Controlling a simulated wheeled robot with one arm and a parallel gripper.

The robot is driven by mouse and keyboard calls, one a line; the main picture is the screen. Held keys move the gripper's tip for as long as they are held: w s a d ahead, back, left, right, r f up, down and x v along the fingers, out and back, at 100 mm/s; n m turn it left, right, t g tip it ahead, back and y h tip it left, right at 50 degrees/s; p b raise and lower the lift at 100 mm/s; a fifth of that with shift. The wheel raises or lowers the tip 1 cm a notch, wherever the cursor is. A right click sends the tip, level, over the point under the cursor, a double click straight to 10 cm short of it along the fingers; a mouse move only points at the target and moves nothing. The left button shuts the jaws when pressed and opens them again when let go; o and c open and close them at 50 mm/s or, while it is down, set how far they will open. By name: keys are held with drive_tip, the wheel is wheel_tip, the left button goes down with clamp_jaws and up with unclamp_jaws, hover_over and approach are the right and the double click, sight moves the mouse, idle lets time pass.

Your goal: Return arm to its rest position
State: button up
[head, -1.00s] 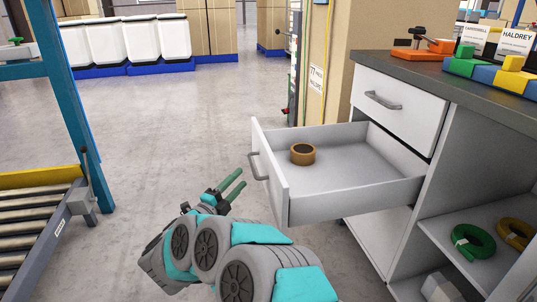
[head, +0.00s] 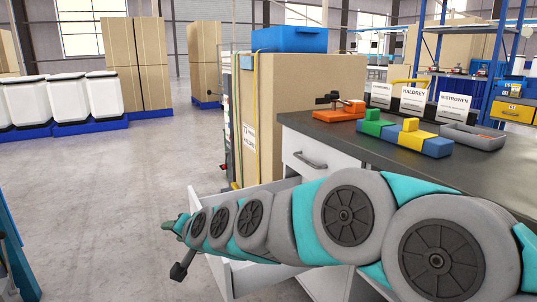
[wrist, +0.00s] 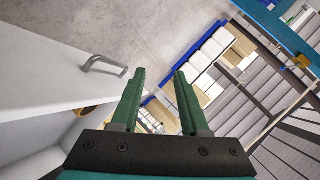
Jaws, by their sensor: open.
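My arm stretches across the head view from the lower right toward the left, in front of the cabinet. My gripper (head: 172,228) is at its far left end, small and partly hidden in that view. In the wrist view my gripper (wrist: 158,98) shows two green fingers spread apart with nothing between them. The open drawer (head: 205,191) is mostly hidden behind my arm. In the wrist view the drawer front (wrist: 50,70) with its handle (wrist: 103,66) is to the left of the fingers, apart from them. A bit of the tape roll (wrist: 87,110) shows there.
A wrapped box stack (head: 290,100) stands behind the cabinet. Open floor (head: 90,190) lies to the left.

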drive_tip(key=s+d+f+n+g+h+p, duration=0.1)
drive_tip(key=s+d+f+g+h, duration=0.1)
drive_tip(key=s+d, duration=0.9)
drive_tip(key=s+d+f+g+h+p, duration=0.1)
drive_tip(key=s+d+g+h, duration=0.3)
drive_tip(key=s+d, duration=0.8)
drive_tip(key=s+d+f+n+g+h+p, duration=0.1)
drive_tip(key=s+d+f+g, duration=0.3)
drive_tip(key=s+d, duration=0.7)
drive_tip(key=d+h+p, duration=0.1)
drive_tip(key=d, duration=0.1)
drive_tip(key=shift+s+d+n+g+h, duration=0.25)
drive_tip(key=shift+d+n+g+h, duration=0.05)
drive_tip(key=shift+h, duration=0.1)
